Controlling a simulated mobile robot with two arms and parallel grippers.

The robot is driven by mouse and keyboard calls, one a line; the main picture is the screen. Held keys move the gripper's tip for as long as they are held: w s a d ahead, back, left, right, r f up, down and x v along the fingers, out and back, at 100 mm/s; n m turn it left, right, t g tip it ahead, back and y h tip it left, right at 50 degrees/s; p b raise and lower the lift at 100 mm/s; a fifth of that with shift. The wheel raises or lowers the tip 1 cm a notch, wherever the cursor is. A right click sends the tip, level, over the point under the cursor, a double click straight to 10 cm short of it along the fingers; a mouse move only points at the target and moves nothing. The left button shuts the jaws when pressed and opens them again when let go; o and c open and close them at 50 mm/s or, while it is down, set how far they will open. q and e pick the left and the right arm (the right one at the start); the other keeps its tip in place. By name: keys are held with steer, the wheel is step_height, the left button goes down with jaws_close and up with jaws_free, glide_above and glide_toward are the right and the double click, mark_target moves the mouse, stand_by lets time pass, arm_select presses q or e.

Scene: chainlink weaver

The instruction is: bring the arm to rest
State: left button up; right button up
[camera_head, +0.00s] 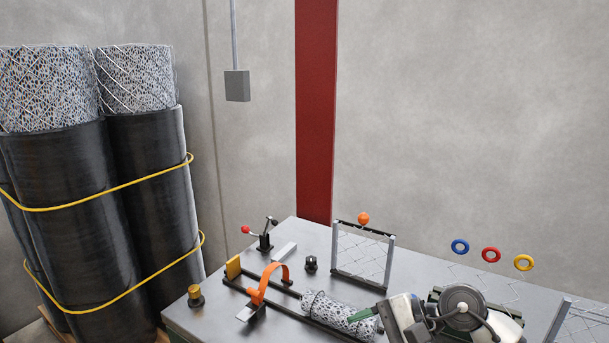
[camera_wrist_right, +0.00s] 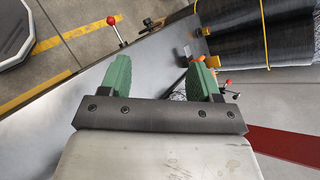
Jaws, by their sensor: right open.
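My right gripper (camera_head: 368,318) is low in the head view, at the end of my white and grey arm (camera_head: 462,310), over the front part of the metal table. One green finger shows there, close to a speckled mesh roll (camera_head: 335,309); I cannot tell if they touch. In the right wrist view the gripper (camera_wrist_right: 160,78) has its two green fingers wide apart with nothing held between them. The bare grey tabletop (camera_wrist_right: 150,65) shows between the fingers. My left gripper is in neither view.
The table (camera_head: 222,312) holds an orange curved clamp (camera_head: 272,280), a brass knob (camera_head: 195,296), a red-ended lever (camera_head: 262,238) and an upright mesh frame (camera_head: 362,256). Blue (camera_head: 460,247), red (camera_head: 491,255) and yellow (camera_head: 523,263) rings are at right. Tall wrapped rolls (camera_head: 60,190) stand left.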

steer(key=s+a+r+m+t+y, duration=0.2)
steer(key=a+r+m+t+y, duration=0.4)
steer(key=m, duration=0.5)
steer(key=d+f+m+t+h, duration=0.3)
steer(key=d+m+t+h, duration=0.35)
steer(key=m, duration=0.95)
steer(key=d+f+m+t+h, duration=0.2)
steer(key=d+m+t+h, duration=0.5)
steer(key=m, duration=0.8)
steer(key=s+d+f+m+g+h, duration=0.2)
steer(key=s+f+m+g+h, duration=0.3)
steer(key=f+m, duration=0.3)
steer(key=s+f+m+g, duration=0.5)
steer(key=s+f+g, duration=0.1)
steer(key=s, duration=0.3)
steer(key=s+f+m+g, duration=0.5)
steer(key=s+f+g, duration=0.15)
steer(key=s, duration=0.25)
step_height(320, 180, down, 24)
steer(key=g, duration=0.1)
steer(key=s+d+f+g, duration=0.1)
steer(key=s+d+f, duration=0.2)
steer(key=s+f, duration=1.4)
steer(key=shift+n, duration=0.3)
